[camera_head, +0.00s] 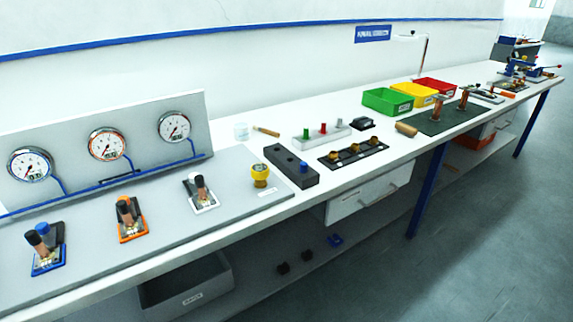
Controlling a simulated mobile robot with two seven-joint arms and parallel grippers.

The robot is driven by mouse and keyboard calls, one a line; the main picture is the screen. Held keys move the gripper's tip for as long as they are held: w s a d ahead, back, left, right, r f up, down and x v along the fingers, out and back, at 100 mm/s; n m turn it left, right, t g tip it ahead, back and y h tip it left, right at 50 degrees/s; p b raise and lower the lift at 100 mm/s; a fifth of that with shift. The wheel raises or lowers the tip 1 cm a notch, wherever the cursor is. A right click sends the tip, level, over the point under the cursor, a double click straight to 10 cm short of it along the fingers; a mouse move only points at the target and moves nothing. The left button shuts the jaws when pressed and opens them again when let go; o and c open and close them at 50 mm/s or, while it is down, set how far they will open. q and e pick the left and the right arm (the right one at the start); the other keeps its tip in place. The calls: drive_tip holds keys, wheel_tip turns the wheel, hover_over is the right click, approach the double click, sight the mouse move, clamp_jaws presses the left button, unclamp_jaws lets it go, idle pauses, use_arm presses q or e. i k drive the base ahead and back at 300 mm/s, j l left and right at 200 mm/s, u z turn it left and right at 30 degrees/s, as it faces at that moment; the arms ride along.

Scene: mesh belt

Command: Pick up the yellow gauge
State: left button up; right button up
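A small yellow gauge (260,177) with a pale round face on top stands upright near the right end of the grey panel (240,213) on the bench. It is right of the white-based lever unit (201,192) and left of a dark grey block (291,166). Nothing touches it that I can see. Neither of my grippers is in the head view.
Three dial gauges (108,145) stand on an upright board behind the lever units. The white bench (240,131) runs away to the right with green (387,101), yellow (416,93) and red (435,86) bins. A drawer (367,196) is below. Grey floor is open at right.

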sight(259, 171)
drive_tip(key=i+l+u, duration=0.1)
drive_tip(key=u, duration=0.25)
drive_tip(key=i+l+u, duration=0.1)
drive_tip(key=u, duration=0.3)
drive_tip(key=i+l+u, duration=0.2)
drive_tip(key=l, duration=0.3)
drive_tip(key=l+u, duration=0.15)
drive_tip(key=l, duration=0.3)
drive_tip(key=i+l, duration=0.1)
drive_tip(key=l, duration=0.3)
drive_tip(key=i+l, duration=0.1)
drive_tip(key=l, duration=0.35)
drive_tip(key=l+u, duration=0.1)
drive_tip(key=l, duration=0.3)
drive_tip(key=i, duration=0.05)
